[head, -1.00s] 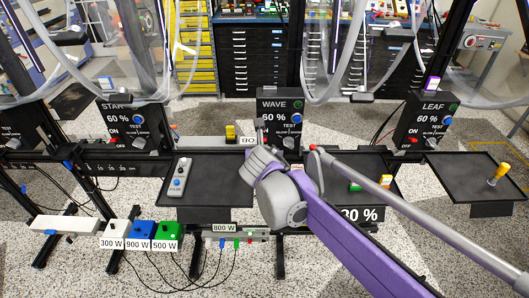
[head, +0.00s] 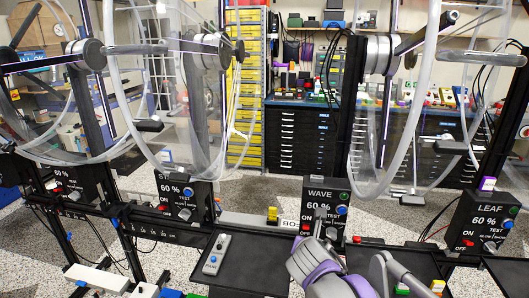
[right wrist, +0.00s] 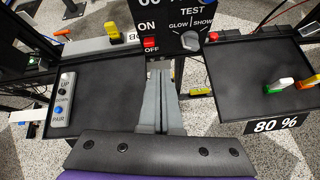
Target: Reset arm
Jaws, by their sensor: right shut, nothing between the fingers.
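My right arm (head: 325,275), grey and purple, reaches up from the bottom of the head view toward the black WAVE control box (head: 326,207). My right gripper (head: 319,228) is in front of the lower part of that box. In the right wrist view the two grey fingers of the right gripper (right wrist: 160,95) lie together with nothing between them. Their tips point at the lower edge of the WAVE box (right wrist: 178,25), next to its red OFF switch (right wrist: 150,43); whether they touch it I cannot tell. My left gripper is not in view.
Black trays (right wrist: 100,85) flank the fingers; the left one holds a grey remote (right wrist: 64,100), the right one (right wrist: 265,65) green and orange-handled pieces. Large clear wheels (head: 385,110) stand behind. The STAR box (head: 184,195) and LEAF box (head: 483,222) are to the sides.

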